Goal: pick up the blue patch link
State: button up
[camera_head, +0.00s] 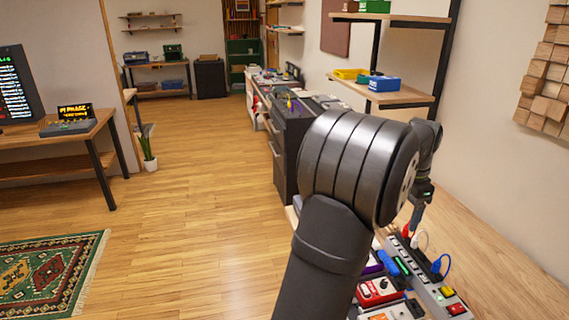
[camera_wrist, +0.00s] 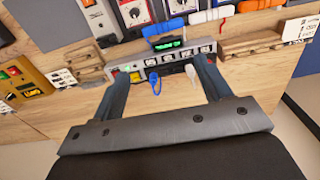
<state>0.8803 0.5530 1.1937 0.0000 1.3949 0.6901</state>
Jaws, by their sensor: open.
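A small blue patch link (camera_wrist: 153,80), a short looped cable, hangs at the front of a grey socket strip (camera_wrist: 172,66) in the wrist view. A similar blue loop (camera_head: 441,264) shows on the strip (camera_head: 420,279) in the head view. My gripper (camera_wrist: 159,66) is open, its two fingers spread over the strip. The blue link lies between them in the picture, nearer the left finger. I cannot tell how far the fingertips are from it. A white link (camera_wrist: 191,72) sits nearer the right finger. In the head view my gripper (camera_head: 416,222) is partly hidden.
A red link (camera_head: 406,231) stands near my gripper in the head view. A larger blue piece (camera_wrist: 178,25) lies behind a green-lit display (camera_wrist: 168,45). A red pedal box (camera_head: 379,290) stands beside the strip. Bare wood (camera_head: 505,270) lies to the right.

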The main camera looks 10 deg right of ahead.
jog(key=c, duration=0.5)
jog(key=n+t, duration=0.1)
jog(key=n, duration=1.7)
send_over(389, 260)
jog(key=f, duration=1.2)
jog(key=shift+s+a+f, duration=0.25)
jog(key=shift+s, duration=0.1)
jog(key=shift+w+d+f, duration=0.1)
jog(key=shift+w+f, duration=0.05)
jog(key=shift+f, duration=1.15)
jog(key=shift+w+d+f, duration=0.1)
jog(key=shift+w+f, duration=0.05)
jog(key=shift+f, duration=1.15)
jog(key=shift+f, duration=0.25)
